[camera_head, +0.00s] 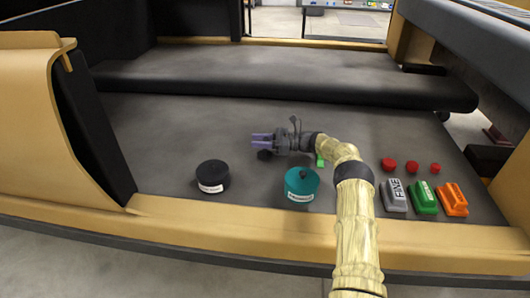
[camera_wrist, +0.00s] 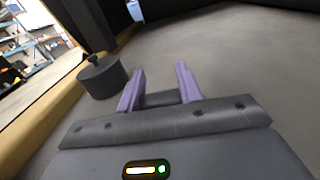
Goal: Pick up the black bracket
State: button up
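My gripper (camera_head: 255,139) has purple fingers pointing left, above the grey floor panel in the head view. In the wrist view its fingers (camera_wrist: 158,72) stand apart. A dark strip lies between their bases, and I cannot tell if it is part of the gripper. No shape that I can clearly name a black bracket shows. A small dark patch (camera_head: 264,155) lies just below the fingers in the head view; I cannot tell if it is a thing or a shadow. A black round canister (camera_head: 212,176) with a white label stands left of the gripper; the wrist view shows a dark canister (camera_wrist: 102,76) at left.
A teal canister (camera_head: 301,184) stands near the front edge. Grey (camera_head: 394,195), green (camera_head: 423,197) and orange (camera_head: 452,199) blocks stand at right, with several red knobs (camera_head: 389,164) behind. A small green thing (camera_head: 320,161) lies by my arm. The panel's left-middle is clear.

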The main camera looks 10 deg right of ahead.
aim_at(260, 153)
jog(key=c, duration=0.6)
jog(key=shift+r, duration=0.15)
notch_tip(260, 153, up, 10)
jog(key=p, duration=0.3)
jog(key=shift+p, duration=0.4)
